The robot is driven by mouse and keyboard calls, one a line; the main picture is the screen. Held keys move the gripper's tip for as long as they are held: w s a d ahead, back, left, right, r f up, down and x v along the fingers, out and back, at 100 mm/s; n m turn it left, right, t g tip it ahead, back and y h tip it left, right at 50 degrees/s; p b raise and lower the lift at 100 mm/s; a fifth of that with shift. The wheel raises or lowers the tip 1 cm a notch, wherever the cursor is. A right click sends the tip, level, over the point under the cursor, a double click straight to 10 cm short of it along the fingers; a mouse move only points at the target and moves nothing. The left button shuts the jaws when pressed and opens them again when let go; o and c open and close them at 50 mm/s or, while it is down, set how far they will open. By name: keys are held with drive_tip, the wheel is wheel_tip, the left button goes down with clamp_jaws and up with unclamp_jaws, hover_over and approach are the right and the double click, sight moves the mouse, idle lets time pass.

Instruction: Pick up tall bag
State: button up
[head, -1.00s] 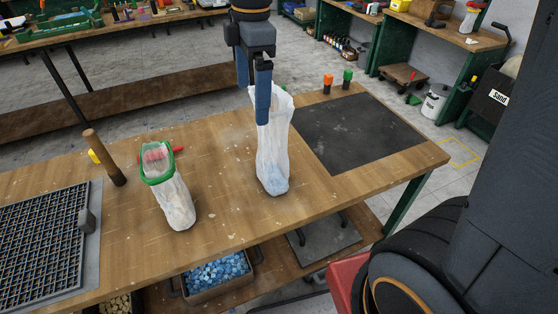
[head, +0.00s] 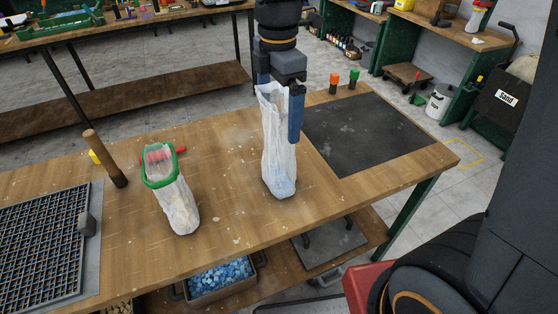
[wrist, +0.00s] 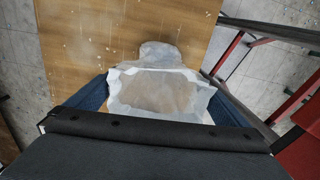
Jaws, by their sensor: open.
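The tall bag (head: 279,150) is a white translucent bag standing upright on the wooden table (head: 235,195), with something pale blue at its bottom. My gripper (head: 282,112) is open and points down over the bag's top. In the wrist view the bag's open mouth (wrist: 158,92) lies between the two blue fingers, one on each side. I cannot tell whether the fingers touch the bag.
A shorter bag with a green rim (head: 172,195) stands to the left. A wooden-handled tool (head: 104,158) and a grid tray (head: 40,240) are farther left. A dark mat (head: 365,132) lies at right, with orange (head: 333,84) and green (head: 353,78) pieces behind it.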

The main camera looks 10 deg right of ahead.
drive_tip(key=shift+f+p, duration=0.45)
drive_tip(key=shift+f, duration=1.25)
drive_tip(key=c, duration=1.6)
